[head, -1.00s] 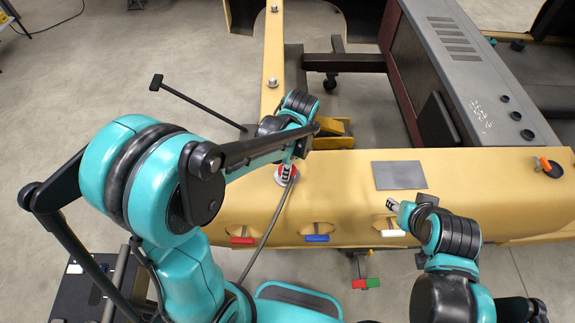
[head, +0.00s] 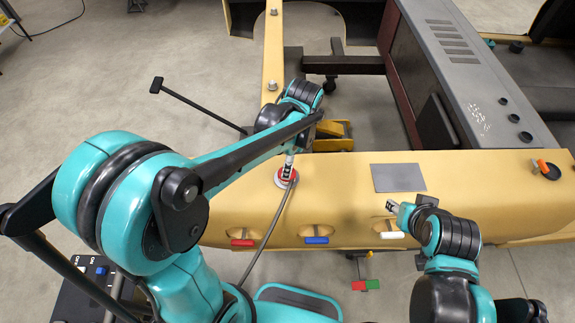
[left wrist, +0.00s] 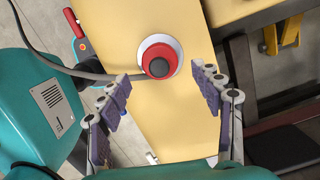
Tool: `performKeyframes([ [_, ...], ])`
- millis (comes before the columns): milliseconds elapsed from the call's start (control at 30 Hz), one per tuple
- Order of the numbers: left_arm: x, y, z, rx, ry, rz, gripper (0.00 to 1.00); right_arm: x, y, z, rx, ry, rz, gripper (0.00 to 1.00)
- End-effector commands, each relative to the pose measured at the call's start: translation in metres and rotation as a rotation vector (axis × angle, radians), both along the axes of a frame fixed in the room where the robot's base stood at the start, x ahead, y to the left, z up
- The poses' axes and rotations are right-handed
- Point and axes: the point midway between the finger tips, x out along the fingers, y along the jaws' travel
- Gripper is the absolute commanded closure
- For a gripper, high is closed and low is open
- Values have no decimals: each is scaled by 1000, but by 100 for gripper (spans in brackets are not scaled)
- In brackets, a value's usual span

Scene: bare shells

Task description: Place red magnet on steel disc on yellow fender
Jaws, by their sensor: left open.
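The red magnet (head: 284,180) is a round red piece with a dark centre and a cable on its left side. My left gripper (head: 289,162) is over the magnet.
A grey plate (head: 399,177) lies on the fender. Red (head: 242,242), blue (head: 317,239) and white (head: 392,234) bars sit along its front edge. A black disc with an orange piece (head: 542,165) is at far right. The cable (head: 265,238) runs down toward my body.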

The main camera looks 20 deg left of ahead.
Motion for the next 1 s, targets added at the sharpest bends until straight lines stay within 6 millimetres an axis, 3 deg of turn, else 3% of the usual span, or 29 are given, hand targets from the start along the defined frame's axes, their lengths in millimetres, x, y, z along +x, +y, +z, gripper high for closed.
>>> performKeyframes([
  [33,0,-2,14,0,0,-1,34,0,0,4,0,0,0,60],
  [233,0,-6,54,0,0,1,34,0,0,9,0,0,0,60],
  [467,-1,-8,76,-2,-8,16,34,0,0,11,0,0,0,60],
  [567,-10,-2,81,-19,-56,103,34,0,0,11,0,0,0,60],
  [800,-56,28,90,-176,-325,658,34,0,0,11,0,0,0,60],
  [1000,-89,46,83,-385,-511,1130,34,0,0,11,0,0,0,60],
])
